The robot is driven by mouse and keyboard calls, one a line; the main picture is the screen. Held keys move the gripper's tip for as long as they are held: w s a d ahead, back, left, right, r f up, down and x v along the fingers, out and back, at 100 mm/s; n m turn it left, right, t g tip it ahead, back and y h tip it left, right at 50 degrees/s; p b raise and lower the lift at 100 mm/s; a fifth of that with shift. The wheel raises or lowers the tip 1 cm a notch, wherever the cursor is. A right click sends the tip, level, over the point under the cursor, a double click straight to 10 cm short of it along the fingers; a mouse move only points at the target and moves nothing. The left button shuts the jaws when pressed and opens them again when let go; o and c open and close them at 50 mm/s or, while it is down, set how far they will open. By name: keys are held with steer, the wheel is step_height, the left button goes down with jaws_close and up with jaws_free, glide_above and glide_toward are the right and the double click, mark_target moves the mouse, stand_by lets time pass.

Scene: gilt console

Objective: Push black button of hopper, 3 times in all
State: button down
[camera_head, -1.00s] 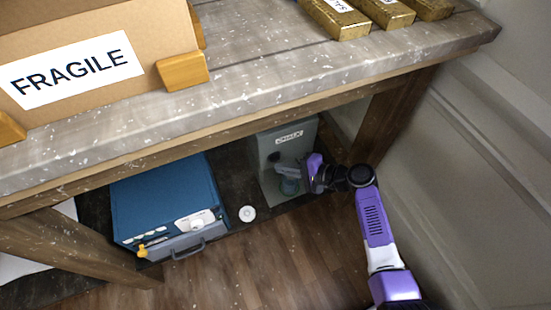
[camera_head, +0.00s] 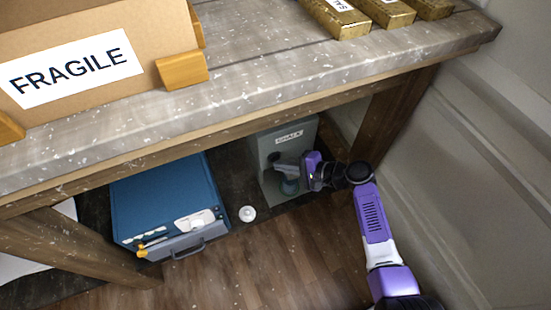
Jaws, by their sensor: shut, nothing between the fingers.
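The hopper is a grey-green box (camera_head: 303,130) with a white label, standing at the right end of the lower shelf under the console. A small dark spot, likely its black button (camera_head: 273,157), shows on the left of its front. My gripper (camera_head: 281,168) is shut and empty at the hopper's front, its tip beside or just below this spot. I cannot tell whether it touches the button.
A blue box (camera_head: 165,195) with a handle and white and yellow parts stands left on the lower shelf. A small white disc (camera_head: 247,214) lies between it and the hopper. The tabletop (camera_head: 260,75) overhangs both; a wooden leg (camera_head: 388,118) stands right of the hopper.

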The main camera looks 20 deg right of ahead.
steer(key=shift+w, duration=0.4)
stand_by(0.5)
steer(key=shift+s, duration=0.2)
steer(key=shift+s+p, duration=0.3)
steer(key=shift+s, duration=0.3)
steer(key=s+p, duration=0.2)
steer(key=s, duration=0.3)
stand_by(0.5)
stand_by(2.4)
